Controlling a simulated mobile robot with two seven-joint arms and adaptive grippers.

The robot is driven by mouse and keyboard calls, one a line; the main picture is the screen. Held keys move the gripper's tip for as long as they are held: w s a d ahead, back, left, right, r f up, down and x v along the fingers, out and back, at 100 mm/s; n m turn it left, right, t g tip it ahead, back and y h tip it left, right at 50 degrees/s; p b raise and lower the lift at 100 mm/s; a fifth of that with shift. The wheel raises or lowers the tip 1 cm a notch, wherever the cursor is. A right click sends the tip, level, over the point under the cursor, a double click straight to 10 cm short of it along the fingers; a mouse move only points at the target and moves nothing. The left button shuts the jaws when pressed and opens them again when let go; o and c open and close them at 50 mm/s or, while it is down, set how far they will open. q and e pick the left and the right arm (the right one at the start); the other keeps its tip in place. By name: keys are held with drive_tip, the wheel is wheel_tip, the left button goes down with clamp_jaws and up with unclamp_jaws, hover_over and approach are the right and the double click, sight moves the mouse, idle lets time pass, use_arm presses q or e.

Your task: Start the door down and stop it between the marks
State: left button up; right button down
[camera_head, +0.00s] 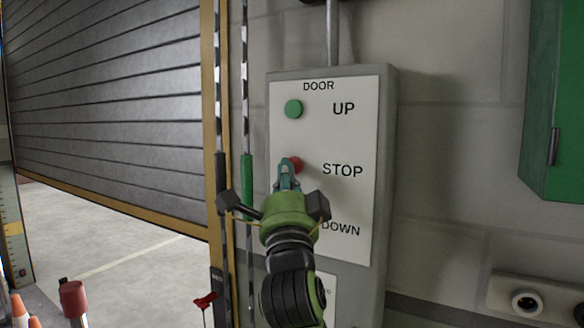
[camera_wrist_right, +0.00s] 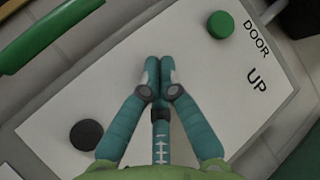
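The grey slatted door (camera_head: 110,90) is partly raised, with open floor below its tan bottom edge. A ruled post (camera_head: 14,250) with a yellow band (camera_head: 13,228) stands at the far left; the door's edge appears above that band. The control panel (camera_head: 350,120) has a green UP button (camera_head: 293,109), a red STOP button (camera_head: 296,164) and a DOWN label. My right gripper (camera_head: 286,164) is shut and empty, its tips over the STOP button; contact is unclear. In the right wrist view the tips hide STOP, with the black DOWN button (camera_wrist_right: 86,134) below left. My left gripper is not in view.
A chain with a green sleeve (camera_head: 247,185) hangs left of the panel. A green cabinet (camera_head: 562,95) is on the right wall, with a round socket (camera_head: 526,301) below. Orange cones (camera_head: 19,308) and a red-topped post (camera_head: 73,298) stand lower left.

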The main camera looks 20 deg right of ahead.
drive_tip(key=shift+s+a, duration=0.4)
drive_tip(key=shift+a, duration=0.05)
drive_tip(key=shift+f+b, duration=0.1)
drive_tip(key=shift+b, duration=0.2)
drive_tip(key=s+a+b, duration=0.1)
drive_tip(key=a, duration=0.1)
drive_tip(key=s+a, duration=0.2)
drive_tip(key=shift+b, duration=0.35)
